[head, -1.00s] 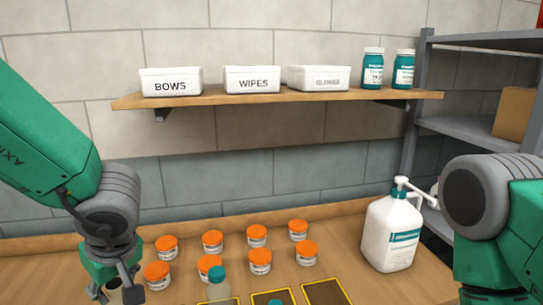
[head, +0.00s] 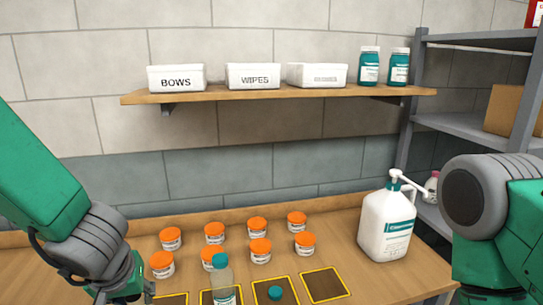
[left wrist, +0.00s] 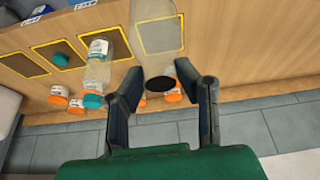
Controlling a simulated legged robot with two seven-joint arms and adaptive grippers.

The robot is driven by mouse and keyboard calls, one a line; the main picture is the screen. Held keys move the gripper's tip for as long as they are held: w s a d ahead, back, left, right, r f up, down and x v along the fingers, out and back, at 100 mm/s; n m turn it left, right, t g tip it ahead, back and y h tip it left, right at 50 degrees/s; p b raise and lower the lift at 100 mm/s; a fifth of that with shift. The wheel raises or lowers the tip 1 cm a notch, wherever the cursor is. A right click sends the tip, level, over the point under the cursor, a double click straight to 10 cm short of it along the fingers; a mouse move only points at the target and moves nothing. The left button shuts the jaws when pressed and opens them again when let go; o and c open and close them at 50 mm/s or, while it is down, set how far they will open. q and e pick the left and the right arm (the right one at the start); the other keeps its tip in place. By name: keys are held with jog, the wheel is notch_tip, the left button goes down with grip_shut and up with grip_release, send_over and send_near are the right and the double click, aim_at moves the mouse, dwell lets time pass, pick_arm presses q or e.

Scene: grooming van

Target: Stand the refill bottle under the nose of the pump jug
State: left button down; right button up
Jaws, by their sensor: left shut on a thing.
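The pump jug (head: 387,228), white with a teal label, stands upright at the right of the bench. Its nose (head: 412,184) points right. My left gripper (head: 118,296) is low at the left, fingers partly cut off by the frame edge. That bottle is out of the head view. A second clear bottle (head: 222,283) with a teal cap stands on a yellow-edged square. My right gripper is out of view.
Several orange-lidded jars (head: 260,250) stand between the left gripper and the jug. A loose teal cap (head: 275,293) lies on a dark square; the square (head: 325,285) to its right is empty. A wall shelf (head: 280,92) holds bins. Bench ahead of the jug is clear.

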pick_arm(q)
jog(key=d+f+m, duration=0.1)
jog(key=s+f+m+h, duration=0.1)
jog(key=m, duration=0.1)
jog(key=shift+s+d, duration=0.25)
jog(key=shift+d, duration=0.15)
notch_tip(320, 180, down, 15)
jog(key=b, duration=1.5)
jog(key=s+f, duration=0.4)
jog(key=f, duration=0.1)
jog(key=shift+s+f, duration=0.2)
jog(key=shift+f, duration=0.05)
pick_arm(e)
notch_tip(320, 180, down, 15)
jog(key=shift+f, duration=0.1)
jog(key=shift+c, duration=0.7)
pick_arm(q)
jog(key=shift+d, duration=0.1)
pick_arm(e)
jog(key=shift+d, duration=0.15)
